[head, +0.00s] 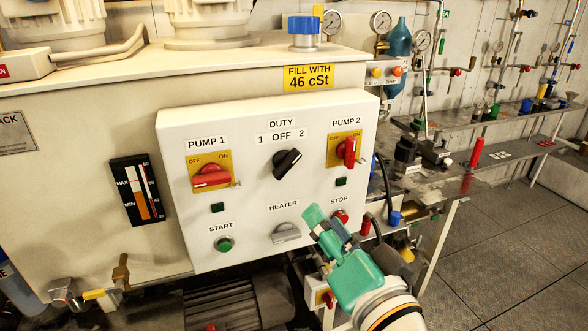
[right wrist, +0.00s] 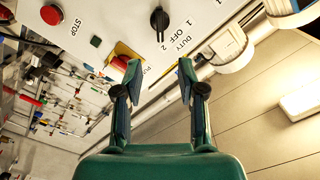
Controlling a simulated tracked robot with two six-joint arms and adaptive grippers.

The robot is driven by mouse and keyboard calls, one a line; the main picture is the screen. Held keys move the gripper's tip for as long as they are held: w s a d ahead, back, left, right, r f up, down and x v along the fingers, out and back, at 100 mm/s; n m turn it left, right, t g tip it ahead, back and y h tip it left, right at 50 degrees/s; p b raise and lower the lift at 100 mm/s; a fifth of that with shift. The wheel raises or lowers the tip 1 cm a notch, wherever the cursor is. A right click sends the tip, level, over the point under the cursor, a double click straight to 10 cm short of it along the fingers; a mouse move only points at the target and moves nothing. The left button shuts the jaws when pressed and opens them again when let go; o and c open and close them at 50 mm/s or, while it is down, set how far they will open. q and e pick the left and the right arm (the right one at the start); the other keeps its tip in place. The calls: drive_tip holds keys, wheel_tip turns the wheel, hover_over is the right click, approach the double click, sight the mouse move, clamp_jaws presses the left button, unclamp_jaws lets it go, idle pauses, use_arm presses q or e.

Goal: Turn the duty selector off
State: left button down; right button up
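The duty selector (head: 286,163) is a black knob on the white control panel (head: 240,235), under the labels 1, OFF and 2. Its grip slants, with the upper end toward 2. It also shows in the right wrist view (right wrist: 159,20), beyond the fingertips. My right gripper (head: 328,222) is green and stands in front of the panel's lower right, below and right of the selector. In the right wrist view its two fingers (right wrist: 159,68) are apart with nothing between them. My left gripper is in neither view.
Red pump switches, pump 1 (head: 211,176) and pump 2 (head: 346,151), flank the selector. A grey heater knob (head: 286,233), green start button (head: 224,244) and red stop button (head: 340,216) sit below. A workbench (head: 430,180) with fittings stands to the right.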

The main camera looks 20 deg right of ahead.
drive_tip(key=p, duration=0.5)
approach(288, 169)
drive_tip(key=w, duration=0.9)
drive_tip(key=shift+w+a+p, duration=0.2)
drive_tip(key=shift+w+p, duration=0.1)
drive_tip(key=shift+w, duration=0.1)
drive_tip(key=shift+c, duration=0.3)
